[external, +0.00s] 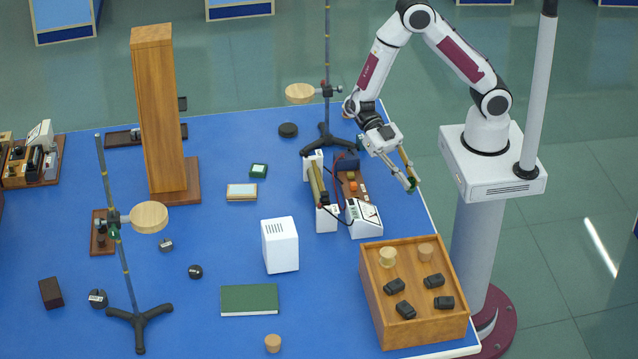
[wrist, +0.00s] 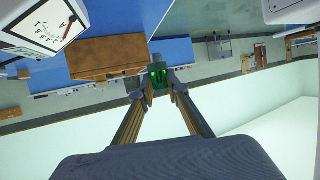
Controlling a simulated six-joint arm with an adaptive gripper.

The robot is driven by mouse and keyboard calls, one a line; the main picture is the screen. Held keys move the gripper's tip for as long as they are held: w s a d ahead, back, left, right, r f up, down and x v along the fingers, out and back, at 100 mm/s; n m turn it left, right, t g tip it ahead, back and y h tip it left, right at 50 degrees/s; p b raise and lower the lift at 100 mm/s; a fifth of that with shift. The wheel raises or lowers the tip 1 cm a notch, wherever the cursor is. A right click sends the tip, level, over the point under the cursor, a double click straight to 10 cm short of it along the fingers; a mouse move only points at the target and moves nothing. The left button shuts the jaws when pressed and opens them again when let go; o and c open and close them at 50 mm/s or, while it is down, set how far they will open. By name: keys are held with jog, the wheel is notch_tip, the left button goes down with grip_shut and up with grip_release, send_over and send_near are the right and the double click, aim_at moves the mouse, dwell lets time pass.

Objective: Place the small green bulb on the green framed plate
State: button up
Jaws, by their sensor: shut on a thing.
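The small green bulb (wrist: 158,76) is pinched between the fingertips of my gripper (wrist: 160,84) in the wrist view. In the external view the bulb shows as a small dark green spot (external: 411,186) at the tips of my gripper (external: 408,182). My gripper is shut on it, held in the air near the right edge of the table, above and behind the wooden box. A small green framed plate (external: 258,171) with a pale centre lies flat on the blue table, well to the left of my gripper. Nothing visible rests on it.
Between gripper and plate stand a power unit with a meter (external: 363,218) and a long tube device (external: 317,180). A stand (external: 327,140) with a wooden disc rises behind. A tan framed plate (external: 242,192) lies near the green one. The wooden box (external: 440,328) holds black blocks.

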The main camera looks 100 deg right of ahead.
jog(key=w+d+r+m+t+y, duration=0.1)
jog(key=w+r+m+t, duration=0.15)
jog(key=w, duration=0.55)
jog(key=w+d+r+m+t, duration=0.1)
jog(key=w+r+m+t, duration=0.2)
jog(key=w, duration=0.4)
notch_tip(320, 180, up, 5)
jog(key=m+t+h, duration=1.3)
jog(key=m, duration=0.3)
send_over(262, 167)
jog(key=shift+f, duration=0.1)
notch_tip(262, 167, down, 14)
jog(key=shift+f, duration=0.1)
jog(key=shift+f, duration=1.9)
